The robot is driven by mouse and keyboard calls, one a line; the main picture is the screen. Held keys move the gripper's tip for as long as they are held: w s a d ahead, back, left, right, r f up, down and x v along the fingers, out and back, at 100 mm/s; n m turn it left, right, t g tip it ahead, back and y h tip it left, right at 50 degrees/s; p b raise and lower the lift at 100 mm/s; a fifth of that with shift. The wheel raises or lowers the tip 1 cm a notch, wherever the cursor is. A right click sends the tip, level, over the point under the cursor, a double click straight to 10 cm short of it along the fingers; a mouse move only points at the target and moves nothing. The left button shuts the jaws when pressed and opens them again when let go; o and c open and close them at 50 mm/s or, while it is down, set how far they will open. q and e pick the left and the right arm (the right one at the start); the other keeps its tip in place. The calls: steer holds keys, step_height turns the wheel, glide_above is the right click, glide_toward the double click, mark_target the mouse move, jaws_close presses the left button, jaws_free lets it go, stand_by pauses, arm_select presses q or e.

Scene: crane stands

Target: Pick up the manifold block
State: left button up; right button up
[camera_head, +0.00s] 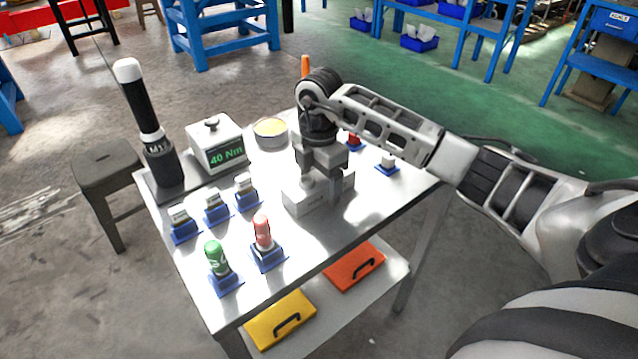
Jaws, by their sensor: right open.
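The manifold block appears to be the pale grey block (297,207) standing near the middle of the table top. My right gripper (322,186) points down over it from the right and is open. One finger shows at the near right side of the block, and the other is over its top or far side. I cannot tell whether the fingers touch the block. The gripper body hides part of the block. My left gripper is not in view.
The metal table (330,238) holds several blue stands with small parts, including a green bottle (216,257) and a red one (263,232). The table's front right is clear.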

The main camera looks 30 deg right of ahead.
steer(key=shift+f, duration=0.25)
steer(key=c, duration=1.4)
steer(key=shift+w+r, duration=0.1)
steer(key=shift+r, duration=0.05)
jaws_close()
steer(key=shift+r, duration=0.1)
steer(key=shift+r, duration=0.95)
steer(key=s+d+r+b, duration=0.1)
steer(key=s+d+r, duration=0.4)
steer(key=s+r, duration=0.5)
steer(key=s, duration=0.3)
steer(key=shift+r+b, duration=0.4)
